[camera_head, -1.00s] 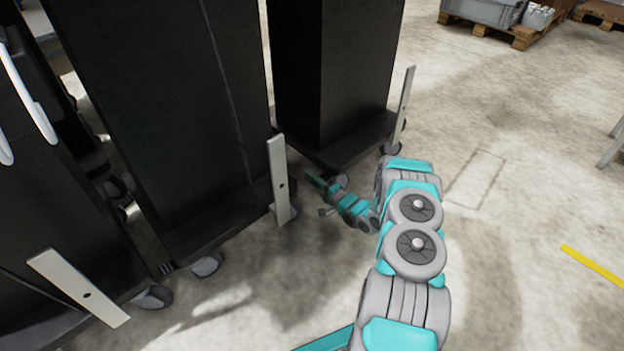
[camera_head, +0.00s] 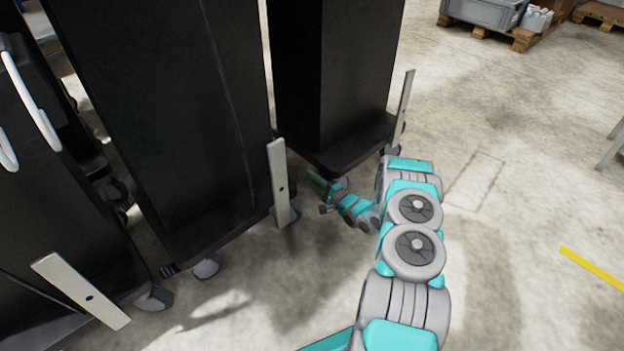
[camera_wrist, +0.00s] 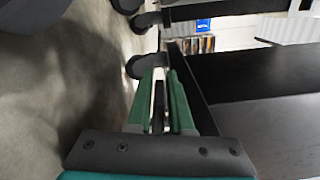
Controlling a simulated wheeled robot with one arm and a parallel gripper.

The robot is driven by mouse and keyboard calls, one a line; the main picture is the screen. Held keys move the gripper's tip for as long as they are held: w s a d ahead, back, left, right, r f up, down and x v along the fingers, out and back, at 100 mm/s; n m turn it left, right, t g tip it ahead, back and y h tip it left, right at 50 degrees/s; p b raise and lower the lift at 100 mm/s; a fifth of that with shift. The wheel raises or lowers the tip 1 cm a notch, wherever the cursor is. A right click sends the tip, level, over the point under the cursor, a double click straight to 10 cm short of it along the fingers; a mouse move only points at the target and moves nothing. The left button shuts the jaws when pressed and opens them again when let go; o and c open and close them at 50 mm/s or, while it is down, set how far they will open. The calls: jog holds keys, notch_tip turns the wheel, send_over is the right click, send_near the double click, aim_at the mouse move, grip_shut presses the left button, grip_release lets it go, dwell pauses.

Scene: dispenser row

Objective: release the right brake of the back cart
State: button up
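The back cart (camera_head: 345,80) is a tall black box on a dark base with casters, at the upper middle of the head view. A pale upright bar (camera_head: 403,110) stands at its right corner. My gripper (camera_head: 320,181) is low at the left front corner of its base, close to a caster. In the wrist view its two green fingers (camera_wrist: 161,80) are apart, with a narrow dark strip between them. I cannot tell if they touch it. A caster (camera_wrist: 139,67) is just beyond the fingertips. No brake pedal can be made out clearly.
The middle cart (camera_head: 180,110) with a pale bar (camera_head: 279,182) stands left of my gripper. Another black cart (camera_head: 60,240) is at the far left. The floor to the right is open, with a yellow line (camera_head: 592,268). A grey crate (camera_head: 485,12) is at the back.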

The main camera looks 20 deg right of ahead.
jog(key=o, duration=0.3)
jog(key=shift+p+v, duration=0.3)
jog(key=shift+v, duration=3.55)
jog(key=shift+s, duration=0.1)
